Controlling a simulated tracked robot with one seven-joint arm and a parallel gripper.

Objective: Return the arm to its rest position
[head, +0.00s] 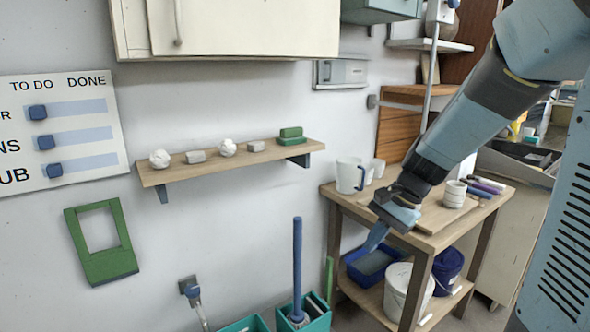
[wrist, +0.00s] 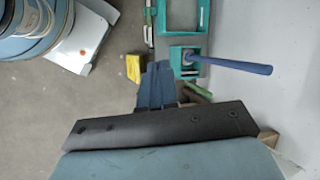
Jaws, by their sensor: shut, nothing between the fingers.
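My arm comes in from the upper right of the head view and reaches down and left. My gripper (head: 378,236) points down in front of the left end of the wooden work table (head: 425,243). Its blue fingers are together with nothing between them. In the wrist view the fingers (wrist: 157,88) show at the middle, closed, above the floor. Nothing appears to touch them.
A blue-handled tool (head: 297,262) stands in a teal bin (head: 317,318). A wall shelf (head: 225,165) holds small lumps.

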